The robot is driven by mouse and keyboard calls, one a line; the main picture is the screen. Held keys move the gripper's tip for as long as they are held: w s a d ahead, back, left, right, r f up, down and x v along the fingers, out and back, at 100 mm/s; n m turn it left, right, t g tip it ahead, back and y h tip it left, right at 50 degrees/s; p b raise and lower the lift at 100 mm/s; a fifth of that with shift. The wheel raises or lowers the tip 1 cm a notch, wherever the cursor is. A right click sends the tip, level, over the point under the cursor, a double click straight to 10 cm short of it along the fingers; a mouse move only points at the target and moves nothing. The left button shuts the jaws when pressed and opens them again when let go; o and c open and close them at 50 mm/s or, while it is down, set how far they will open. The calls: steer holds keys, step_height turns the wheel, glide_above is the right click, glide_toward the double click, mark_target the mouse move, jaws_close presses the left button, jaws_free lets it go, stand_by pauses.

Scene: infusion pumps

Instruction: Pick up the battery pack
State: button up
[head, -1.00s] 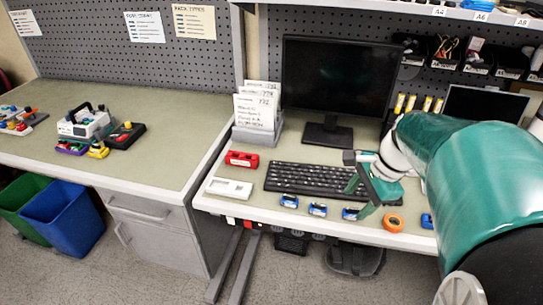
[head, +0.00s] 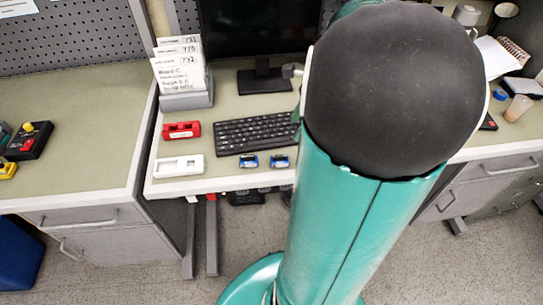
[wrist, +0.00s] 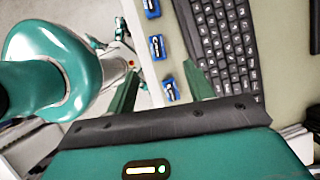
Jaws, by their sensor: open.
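Small blue packs lie in a row along the desk's front edge. In the head view two show, a left blue pack (head: 248,160) and a right blue pack (head: 279,161). In the wrist view the nearest blue pack (wrist: 170,91) appears between the fingers, apart from them, with a middle blue pack (wrist: 157,47) and a far blue pack (wrist: 151,8) beyond. Which one is the battery pack I cannot tell. My gripper (wrist: 161,88) is open and empty over the desk edge. My arm hides it in the head view.
A black keyboard (head: 256,133) lies just behind the blue packs. A red block (head: 182,130) and a white tray-like piece (head: 178,166) lie to the left. A card holder (head: 186,101) and a monitor (head: 262,40) stand behind. My arm covers the desk's right part.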

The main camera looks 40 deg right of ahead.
mark_target(280, 156)
steer(key=x, duration=0.5)
steer(key=s+x, duration=0.1)
steer(key=x, duration=0.1)
steer(key=shift+a+f, duration=0.15)
steer(key=shift+f, duration=0.2)
steer(key=shift+w+a+f, duration=0.1)
steer(key=shift+w+f, duration=0.15)
steer(key=shift+x, duration=2.4)
steer(key=shift+a, duration=0.1)
steer(key=c, duration=1.1)
steer(key=shift+r, duration=0.1)
